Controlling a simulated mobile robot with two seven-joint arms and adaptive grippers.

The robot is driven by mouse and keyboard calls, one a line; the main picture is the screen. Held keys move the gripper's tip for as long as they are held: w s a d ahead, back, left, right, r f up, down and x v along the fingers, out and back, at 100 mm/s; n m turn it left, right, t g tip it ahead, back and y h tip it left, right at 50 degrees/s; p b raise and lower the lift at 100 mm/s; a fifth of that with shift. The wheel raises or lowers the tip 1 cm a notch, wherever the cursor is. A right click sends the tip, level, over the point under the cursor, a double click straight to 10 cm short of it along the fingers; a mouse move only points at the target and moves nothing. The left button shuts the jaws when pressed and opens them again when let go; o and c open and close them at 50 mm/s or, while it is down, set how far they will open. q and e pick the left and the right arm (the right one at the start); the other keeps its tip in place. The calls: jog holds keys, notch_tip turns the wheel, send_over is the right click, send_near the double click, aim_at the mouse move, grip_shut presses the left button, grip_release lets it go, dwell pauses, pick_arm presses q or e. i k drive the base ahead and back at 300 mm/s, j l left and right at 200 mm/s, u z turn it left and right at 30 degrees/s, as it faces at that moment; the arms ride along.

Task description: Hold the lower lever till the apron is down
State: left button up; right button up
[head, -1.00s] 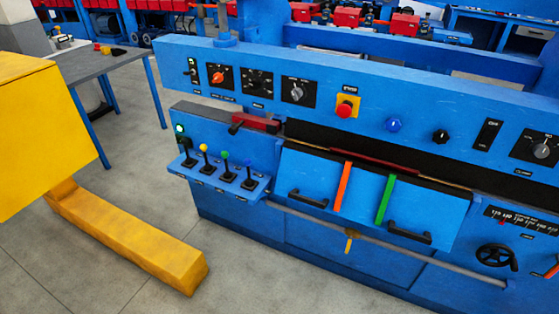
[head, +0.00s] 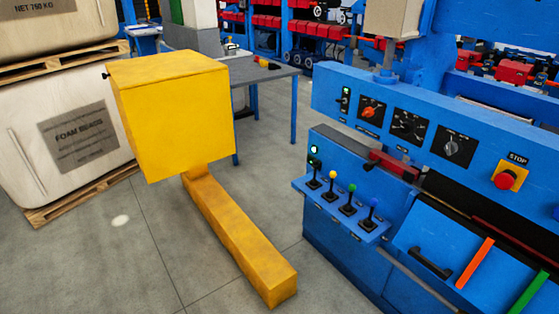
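A row of small levers stands on a blue shelf (head: 325,205) at the left end of the blue machine. The black-knobbed lever (head: 314,178) is leftmost, then the yellow-knobbed lever (head: 332,185), the green-knobbed lever (head: 350,199) and the blue-knobbed lever (head: 371,212). Their labels are too small to read. A blue sloping panel (head: 466,240) with a black handle and orange and green strips sits to the right, possibly the apron; its right part is cut off. Neither of my grippers is in view.
A yellow box-shaped body (head: 175,115) with a long yellow foot (head: 240,240) stands on the floor left of the machine. A grey table (head: 262,73) is behind it. Sacks on pallets (head: 65,140) stand at left. Grey floor between is clear.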

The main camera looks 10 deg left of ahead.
aim_at(316, 162)
jog(key=i+j+z, duration=0.15)
jog(key=i+z, duration=0.15)
jog(key=i, duration=0.3)
jog(key=i+j+z, duration=0.3)
jog(key=i, duration=0.3)
jog(key=i+j+z, duration=0.3)
jog(key=i+j, duration=0.15)
jog(key=i, duration=0.1)
